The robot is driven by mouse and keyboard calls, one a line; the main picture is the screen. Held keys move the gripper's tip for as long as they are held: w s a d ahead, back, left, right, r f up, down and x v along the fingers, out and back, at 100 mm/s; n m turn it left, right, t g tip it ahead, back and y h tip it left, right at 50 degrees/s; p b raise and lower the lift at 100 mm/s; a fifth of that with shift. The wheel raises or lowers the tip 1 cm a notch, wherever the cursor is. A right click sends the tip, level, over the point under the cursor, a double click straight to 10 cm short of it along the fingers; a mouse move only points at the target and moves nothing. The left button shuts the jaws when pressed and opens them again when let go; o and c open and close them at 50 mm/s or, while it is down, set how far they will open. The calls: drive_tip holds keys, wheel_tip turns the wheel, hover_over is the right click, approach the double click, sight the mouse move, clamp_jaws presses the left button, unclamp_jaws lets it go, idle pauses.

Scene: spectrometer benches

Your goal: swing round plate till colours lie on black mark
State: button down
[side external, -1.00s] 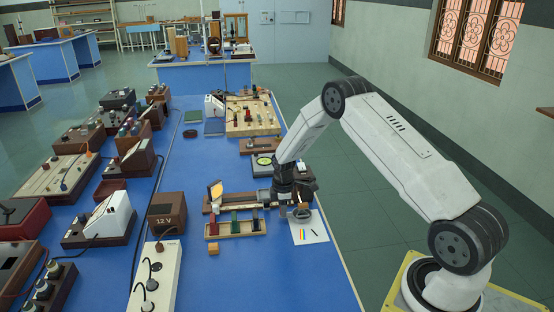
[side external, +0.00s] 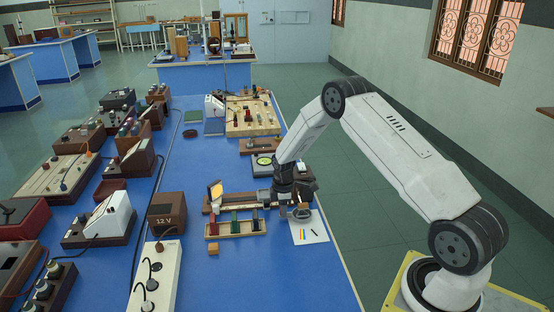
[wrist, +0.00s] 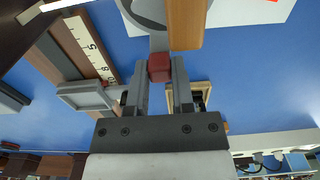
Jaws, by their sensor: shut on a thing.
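My gripper (wrist: 159,88) is shut on a small red block (wrist: 159,67), held between its fingertips. The block is joined to a grey arm at the edge of a grey round plate (wrist: 148,12), mostly cut off at the top of the wrist view. In the side view the dark gripper (side external: 284,200) is low over the bench beside the white paper (side external: 322,239). Narrow colour bands (side external: 302,234) of yellow-orange and red lie on the paper. A short black mark (side external: 314,231) lies to their right, apart from them. The round plate is largely hidden there.
A wooden bar (wrist: 187,25) stands close beside the block. A numbered scale (wrist: 92,48) and grey holder (wrist: 85,95) are to the left. A wooden rack (side external: 236,230) with coloured pieces stands left of the paper. Blue bench top is clear in front.

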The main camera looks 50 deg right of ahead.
drive_tip(key=shift+a+n, duration=0.15)
drive_tip(key=shift+n, duration=0.15)
idle(0.4)
drive_tip(key=shift+s+a+n, duration=0.45)
drive_tip(key=shift+s+n, duration=0.1)
drive_tip(key=shift+n, duration=0.65)
drive_tip(key=shift+s+a+n, duration=0.2)
drive_tip(key=shift+s+n, duration=0.1)
drive_tip(key=shift+n, duration=0.35)
drive_tip(key=shift+s+a+n, duration=0.15)
drive_tip(key=shift+s+n, duration=0.1)
drive_tip(key=shift+n, duration=0.4)
drive_tip(key=shift+s, duration=0.1)
drive_tip(key=shift+c, duration=2.4)
unclamp_jaws()
drive_tip(key=shift+a, duration=0.1)
drive_tip(key=shift+r, duration=0.15)
wheel_tip(320, 180, up, 8)
drive_tip(key=shift+f, duration=0.2)
